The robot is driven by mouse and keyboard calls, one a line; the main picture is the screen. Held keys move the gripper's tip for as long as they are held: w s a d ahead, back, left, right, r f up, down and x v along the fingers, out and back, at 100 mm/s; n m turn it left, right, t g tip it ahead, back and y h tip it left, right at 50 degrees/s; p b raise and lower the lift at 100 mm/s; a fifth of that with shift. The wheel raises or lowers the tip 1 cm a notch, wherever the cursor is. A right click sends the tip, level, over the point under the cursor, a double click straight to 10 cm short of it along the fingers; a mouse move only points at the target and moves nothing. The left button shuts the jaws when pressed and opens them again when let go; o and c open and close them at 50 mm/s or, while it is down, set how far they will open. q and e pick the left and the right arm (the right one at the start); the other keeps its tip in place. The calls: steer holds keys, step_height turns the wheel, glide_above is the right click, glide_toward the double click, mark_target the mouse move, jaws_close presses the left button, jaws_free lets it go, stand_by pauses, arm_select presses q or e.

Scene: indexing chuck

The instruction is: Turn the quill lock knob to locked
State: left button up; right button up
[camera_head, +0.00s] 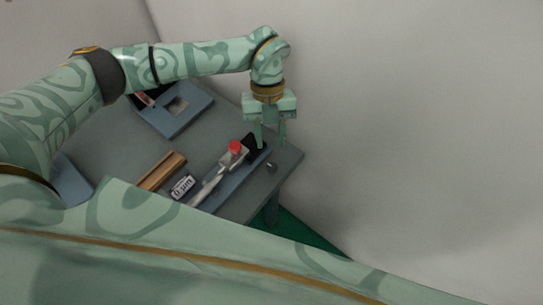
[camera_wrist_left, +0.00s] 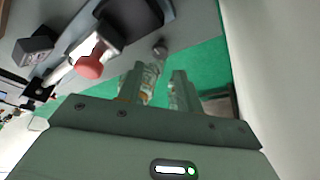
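A red knob (camera_head: 235,147) sits on a pale metal fixture near the right end of the table; it also shows in the wrist view (camera_wrist_left: 89,66). A small dark grey knob (camera_head: 271,168) stands near the table's right corner, and shows in the wrist view (camera_wrist_left: 160,48) just beyond my fingertips. I cannot tell which one is the quill lock knob, nor read its setting. My left gripper (camera_head: 271,143) points down above the right end of the fixture, beside its black block (camera_head: 255,147). Its fingers are apart and empty, touching neither knob. My right gripper is not in view.
A blue-grey tray (camera_head: 176,122) lies at the table's back. A wooden block (camera_head: 162,171) and a white-labelled counter (camera_head: 182,186) lie left of the fixture. The table (camera_head: 110,150) ends at the right, with green floor (camera_head: 305,233) below and a pale wall beyond.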

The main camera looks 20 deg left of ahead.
mark_target(272, 166)
arm_select(q)
steer(key=x, duration=0.7)
steer(key=shift+f, duration=0.15)
steer(key=shift+s, duration=0.1)
steer(key=c, duration=0.7)
